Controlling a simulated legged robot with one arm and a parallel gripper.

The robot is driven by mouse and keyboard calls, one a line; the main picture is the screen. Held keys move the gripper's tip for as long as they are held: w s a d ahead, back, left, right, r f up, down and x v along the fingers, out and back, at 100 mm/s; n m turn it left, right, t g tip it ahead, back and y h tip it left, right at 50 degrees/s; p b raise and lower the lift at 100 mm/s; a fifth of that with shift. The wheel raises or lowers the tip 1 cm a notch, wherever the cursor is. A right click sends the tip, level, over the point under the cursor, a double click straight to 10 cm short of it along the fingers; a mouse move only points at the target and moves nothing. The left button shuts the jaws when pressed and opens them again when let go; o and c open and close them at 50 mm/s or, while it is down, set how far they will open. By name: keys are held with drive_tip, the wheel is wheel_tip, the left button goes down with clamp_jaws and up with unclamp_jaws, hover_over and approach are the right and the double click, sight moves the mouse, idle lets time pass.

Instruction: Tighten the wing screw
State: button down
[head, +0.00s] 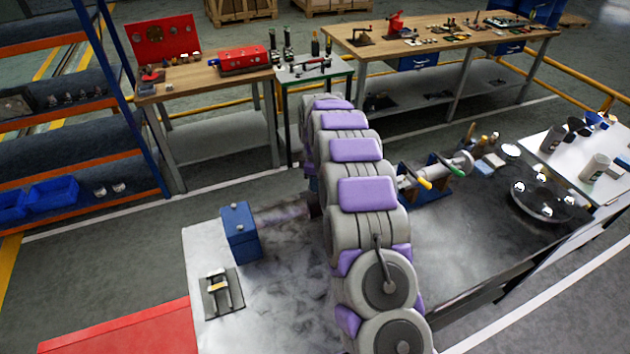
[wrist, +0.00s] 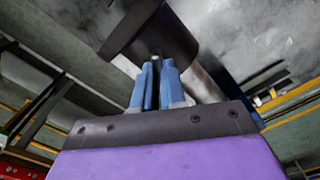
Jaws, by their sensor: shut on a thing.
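In the wrist view, my gripper (wrist: 157,66) has its blue fingers close together on a small part below a dark, rounded body. I take this dark piece with a flat edge to be the wing screw (wrist: 165,38). The fingertips are at its near side, and their grip hides the exact contact. In the head view, my grey and purple arm covers the middle, and my gripper and the screw cannot be made out there.
A blue housing (head: 240,232) with a shaft stands left of my arm on a grey worktop (head: 290,300). A small clamp-like fixture (head: 219,291) lies near it. Right of my arm are a handled machine part (head: 440,172) and a round tray (head: 541,200). Workbenches stand behind.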

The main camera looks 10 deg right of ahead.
drive_tip(key=m+p, duration=0.2)
drive_tip(key=m, duration=0.4)
drive_tip(key=shift+r+m, duration=0.1)
drive_tip(key=shift+m, duration=0.2)
drive_tip(key=m+p, duration=0.1)
drive_tip(key=m, duration=0.5)
drive_tip(key=m+p, duration=0.1)
drive_tip(key=m, duration=0.3)
drive_tip(key=shift+w+m, duration=0.1)
drive_tip(key=shift+m, duration=2.1)
drive_tip(key=c, duration=1.2)
unclamp_jaws()
wheel_tip(320, 180, up, 17)
